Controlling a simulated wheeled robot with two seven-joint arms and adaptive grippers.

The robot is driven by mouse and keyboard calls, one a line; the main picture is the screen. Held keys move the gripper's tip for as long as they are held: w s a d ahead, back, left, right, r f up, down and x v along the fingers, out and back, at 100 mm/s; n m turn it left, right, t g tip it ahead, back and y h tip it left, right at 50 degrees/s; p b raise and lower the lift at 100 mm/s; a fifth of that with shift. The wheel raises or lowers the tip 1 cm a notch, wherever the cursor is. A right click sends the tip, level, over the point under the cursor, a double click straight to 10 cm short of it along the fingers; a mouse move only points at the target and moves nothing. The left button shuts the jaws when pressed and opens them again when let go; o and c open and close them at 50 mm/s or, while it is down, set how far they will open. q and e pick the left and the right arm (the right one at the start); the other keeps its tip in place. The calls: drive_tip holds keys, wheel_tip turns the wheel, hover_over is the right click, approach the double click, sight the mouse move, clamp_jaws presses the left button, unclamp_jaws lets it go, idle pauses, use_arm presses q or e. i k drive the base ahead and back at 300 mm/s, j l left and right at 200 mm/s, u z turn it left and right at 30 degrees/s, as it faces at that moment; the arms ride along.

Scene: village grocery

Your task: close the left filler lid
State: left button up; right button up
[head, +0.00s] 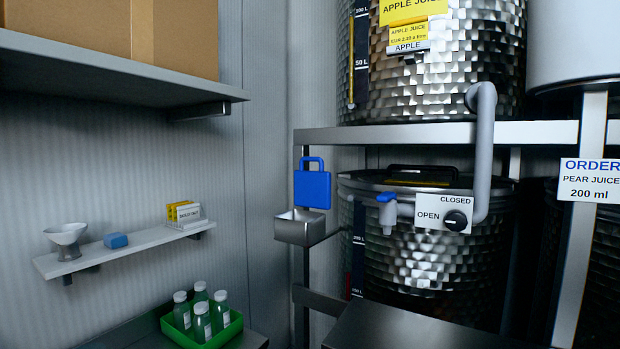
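A small open metal box (299,228), which looks like the left filler, is fixed to a dark upright post at the middle of the head view. A blue lid (312,190) with a loop handle on top stands upright above and behind the box's opening. The lid is raised and the box's top is uncovered. I cannot make out the hinge. Neither of my grippers is in view.
Right of the box is a hammered steel tank (430,258) with a blue-handled tap (387,212) and a closed/open knob (456,220). A wall shelf (130,247) and a green crate (205,332) of bottles are at left. A metal surface (400,330) lies below.

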sight(312, 189)
drive_tip(key=k+j+u, duration=0.15)
drive_tip(key=j, duration=0.15)
drive_tip(key=k+j+u, duration=0.2)
drive_tip(key=j+u, duration=0.15)
drive_tip(key=j, duration=0.25)
drive_tip(key=k+j+u, duration=0.15)
drive_tip(key=j, duration=0.15)
